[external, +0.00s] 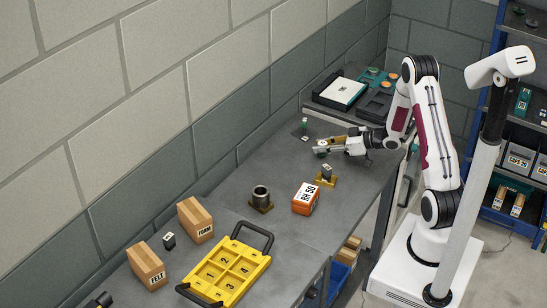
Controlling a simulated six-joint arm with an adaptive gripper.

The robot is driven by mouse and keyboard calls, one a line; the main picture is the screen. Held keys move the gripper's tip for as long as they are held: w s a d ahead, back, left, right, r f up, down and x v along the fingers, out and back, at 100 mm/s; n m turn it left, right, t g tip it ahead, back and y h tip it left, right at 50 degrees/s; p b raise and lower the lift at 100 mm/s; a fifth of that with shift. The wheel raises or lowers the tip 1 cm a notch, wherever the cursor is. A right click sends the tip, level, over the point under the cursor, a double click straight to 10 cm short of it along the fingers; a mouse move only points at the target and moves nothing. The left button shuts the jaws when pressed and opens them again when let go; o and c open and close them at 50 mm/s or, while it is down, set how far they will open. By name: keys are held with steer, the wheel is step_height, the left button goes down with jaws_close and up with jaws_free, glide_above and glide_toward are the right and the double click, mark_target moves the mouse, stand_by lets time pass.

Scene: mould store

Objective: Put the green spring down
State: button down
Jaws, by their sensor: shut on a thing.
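My gripper (323,147) is stretched out to the left above the far part of the grey bench (232,203). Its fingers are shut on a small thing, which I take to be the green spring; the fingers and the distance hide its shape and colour. A small upright green thing (305,122) stands just beyond the fingertips, near the wall, with a dark flat piece beside it. I cannot tell what it is. It looks apart from the fingers.
A yellow holder (318,181) with a dark block stands just below my gripper. Nearer are an orange box (305,199), a dark cup (260,193), two cardboard boxes (196,220) and a yellow numbered tray (266,262). Dark trays (376,106) lie at the back.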

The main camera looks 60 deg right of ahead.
steer(key=shift+f, duration=0.1)
steer(key=c, duration=1.8)
jaws_free()
steer(key=shift+o, duration=0.2)
steer(key=shift+s+r, duration=0.1)
steer(key=shift+r, duration=0.1)
steer(key=shift+s+d+r, duration=0.2)
steer(key=shift+s+r, duration=0.05)
steer(key=shift+s, duration=0.35)
steer(key=shift+v, duration=5.25)
steer(key=shift+f, duration=0.1)
